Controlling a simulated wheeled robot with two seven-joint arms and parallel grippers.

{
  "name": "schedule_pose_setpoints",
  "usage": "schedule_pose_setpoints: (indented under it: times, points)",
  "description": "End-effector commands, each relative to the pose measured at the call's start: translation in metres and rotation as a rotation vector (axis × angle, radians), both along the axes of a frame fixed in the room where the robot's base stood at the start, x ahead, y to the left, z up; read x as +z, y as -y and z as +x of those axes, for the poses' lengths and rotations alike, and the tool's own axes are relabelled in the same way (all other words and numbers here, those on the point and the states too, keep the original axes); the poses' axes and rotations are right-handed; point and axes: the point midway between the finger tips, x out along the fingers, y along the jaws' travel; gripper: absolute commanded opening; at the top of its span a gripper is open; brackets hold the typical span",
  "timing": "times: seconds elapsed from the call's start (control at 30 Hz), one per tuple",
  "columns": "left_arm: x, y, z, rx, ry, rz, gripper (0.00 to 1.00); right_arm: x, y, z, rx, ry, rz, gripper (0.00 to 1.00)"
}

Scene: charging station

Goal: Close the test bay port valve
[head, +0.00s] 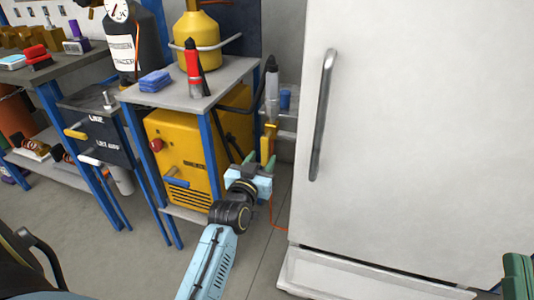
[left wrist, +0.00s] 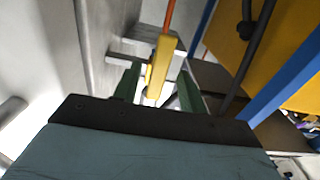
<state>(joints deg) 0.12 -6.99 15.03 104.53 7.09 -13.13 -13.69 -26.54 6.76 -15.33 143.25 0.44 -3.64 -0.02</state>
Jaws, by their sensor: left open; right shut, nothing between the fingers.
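A slim yellow handle (head: 267,142) stands upright below a grey-and-black cylinder, between the yellow machine and the white cabinet. I read no label on it. My left gripper (head: 262,163) is open, with its green fingers at the lower end of this handle. In the left wrist view the yellow handle (left wrist: 162,58) rises between the open fingers of the left gripper (left wrist: 157,80), and contact cannot be told. A dark panel at the left has a yellow lever (head: 75,133) and a white lever (head: 89,160). My right gripper (head: 518,276) shows only as shut green fingers at the right edge.
A large white cabinet (head: 420,120) with a long metal handle (head: 322,115) fills the right. The yellow machine (head: 178,150) sits under a blue-legged table (head: 222,82) holding a red-and-black bottle (head: 194,70) and blue sponges (head: 155,80). Bare floor lies in front.

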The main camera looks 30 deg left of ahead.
Motion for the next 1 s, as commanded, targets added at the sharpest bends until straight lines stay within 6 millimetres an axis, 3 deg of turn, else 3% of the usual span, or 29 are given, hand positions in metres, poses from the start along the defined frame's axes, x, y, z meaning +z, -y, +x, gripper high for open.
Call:
schedule_pose_setpoints:
  times: [0.33, 0.8, 1.0]
  points:
    - [-0.001, -0.010, 0.042, 0.001, 0.002, 0.000, 0.42, 0.022, 0.003, -0.017, 0.002, 0.262, 0.079, 0.00]
    - [0.000, -0.012, 0.051, 0.000, 0.000, 0.000, 0.42, 0.028, 0.005, -0.023, 0.002, 0.322, 0.097, 0.00]
    - [0.000, -0.012, 0.051, 0.000, 0.000, 0.000, 0.16, 0.028, 0.005, -0.023, 0.002, 0.322, 0.097, 0.00]
